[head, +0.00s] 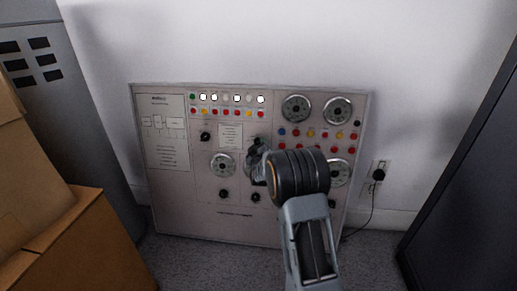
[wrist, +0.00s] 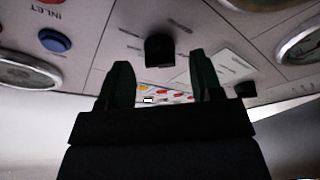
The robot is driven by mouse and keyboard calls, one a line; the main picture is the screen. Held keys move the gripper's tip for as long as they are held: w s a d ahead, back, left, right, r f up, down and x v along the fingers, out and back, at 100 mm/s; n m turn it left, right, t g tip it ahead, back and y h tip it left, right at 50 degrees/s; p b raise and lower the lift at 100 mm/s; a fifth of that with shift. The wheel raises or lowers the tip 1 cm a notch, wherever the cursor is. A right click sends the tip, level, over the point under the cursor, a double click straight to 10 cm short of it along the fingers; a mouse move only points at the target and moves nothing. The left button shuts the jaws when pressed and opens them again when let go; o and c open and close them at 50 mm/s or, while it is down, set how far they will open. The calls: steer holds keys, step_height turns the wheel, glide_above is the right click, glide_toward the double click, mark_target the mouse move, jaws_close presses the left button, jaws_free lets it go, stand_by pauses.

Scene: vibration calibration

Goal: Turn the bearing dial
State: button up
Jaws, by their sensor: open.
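A light grey control panel (head: 180,215) leans upright against the wall in the head view. It carries several black knobs, such as one at upper left (head: 205,137) and two lower ones (head: 224,194) (head: 256,197). Labels are too small to tell which is the bearing dial. My gripper (head: 257,150) is at the panel's middle, partly hidden by my wrist. In the wrist view its two dark fingers (wrist: 159,63) are open and empty. A black knob (wrist: 160,50) sits just beyond the fingertips, between them in the picture; contact is not visible.
Round gauges (head: 296,108) (head: 222,165) and coloured buttons surround the knobs; a blue button (wrist: 54,41) shows in the wrist view. Cardboard boxes (head: 60,235) stand at left, a dark cabinet (head: 465,180) at right. A wall socket (head: 378,174) has a cable. Some carpet is clear.

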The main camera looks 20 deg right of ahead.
steer(key=shift+w+d, duration=0.25)
steer(key=shift+w, duration=0.45)
steer(key=shift+c, duration=0.3)
steer(key=c, duration=0.8)
steer(key=shift+d, duration=0.1)
steer(key=shift+c, duration=0.4)
